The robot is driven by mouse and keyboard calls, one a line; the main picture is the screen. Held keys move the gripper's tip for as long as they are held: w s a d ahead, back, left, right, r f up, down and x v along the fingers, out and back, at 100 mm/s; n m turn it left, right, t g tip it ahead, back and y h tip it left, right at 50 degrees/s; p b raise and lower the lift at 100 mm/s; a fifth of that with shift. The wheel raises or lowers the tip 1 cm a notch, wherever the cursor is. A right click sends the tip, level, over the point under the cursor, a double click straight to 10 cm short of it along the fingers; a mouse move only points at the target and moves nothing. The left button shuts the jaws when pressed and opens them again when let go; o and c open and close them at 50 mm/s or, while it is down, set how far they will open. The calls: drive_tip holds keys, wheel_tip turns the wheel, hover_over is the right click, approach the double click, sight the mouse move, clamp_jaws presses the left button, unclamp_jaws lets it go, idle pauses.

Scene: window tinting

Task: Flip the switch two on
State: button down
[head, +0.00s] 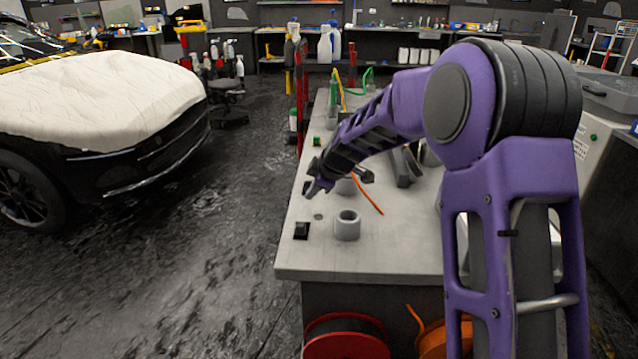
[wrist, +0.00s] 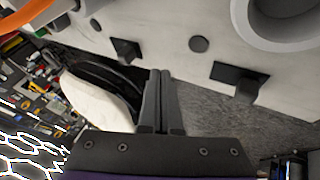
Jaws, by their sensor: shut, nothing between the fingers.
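Two black switches sit along the left edge of the grey worktop (head: 385,255). The near switch (head: 301,230) is at the front left corner, and it shows in the wrist view (wrist: 238,82) on the right. The farther switch (head: 307,187) is beside my gripper (head: 314,190), partly hidden, and it shows in the wrist view (wrist: 125,49) left of the fingers. No number is readable on either, and their on or off positions cannot be told. My gripper (wrist: 160,74) is shut and empty, its fingertips close to the farther switch; I cannot tell if they touch.
A small round disc (wrist: 199,44) lies between the switches. A grey ring-shaped holder (head: 347,226) stands right of the near switch. An orange cable (head: 368,196) lies behind it. Bottles and red posts (head: 299,90) stand beyond the worktop. A covered car (head: 95,105) is at left, with open floor between.

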sight(308, 187)
drive_tip(key=shift+x, duration=1.25)
drive_tip(key=shift+w, duration=2.05)
drive_tip(key=shift+w+d+p, duration=0.15)
drive_tip(key=shift+w+p, duration=0.25)
drive_tip(key=shift+w, duration=1.35)
drive_tip(key=shift+r, duration=0.1)
